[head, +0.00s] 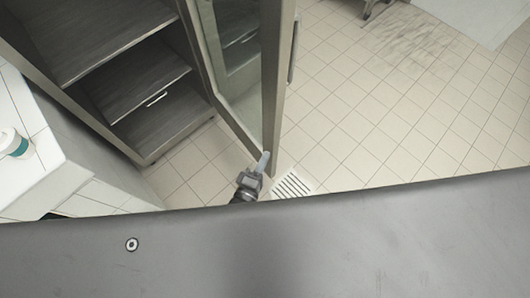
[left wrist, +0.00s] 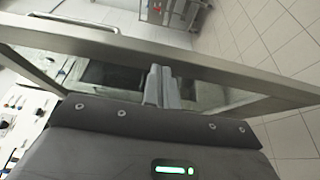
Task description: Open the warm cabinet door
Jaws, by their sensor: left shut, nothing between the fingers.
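The cabinet door (head: 237,62) is a glass panel in a metal frame. In the head view it stands swung open, away from the cabinet (head: 105,68), whose dark shelves show. The door also fills the middle of the left wrist view, its frame (left wrist: 215,73) crossing the picture. A bar handle (left wrist: 72,21) shows there at the upper left. My left gripper (head: 264,161) is at the lower end of the door's free edge. Its fingers (left wrist: 158,86) are shut and empty, close to the frame; I cannot tell if they touch it. My right gripper is not in view.
A floor grate (head: 291,186) lies near my left gripper. The tiled floor (head: 400,110) to the right is mostly clear. A metal cart (left wrist: 176,12) stands farther off.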

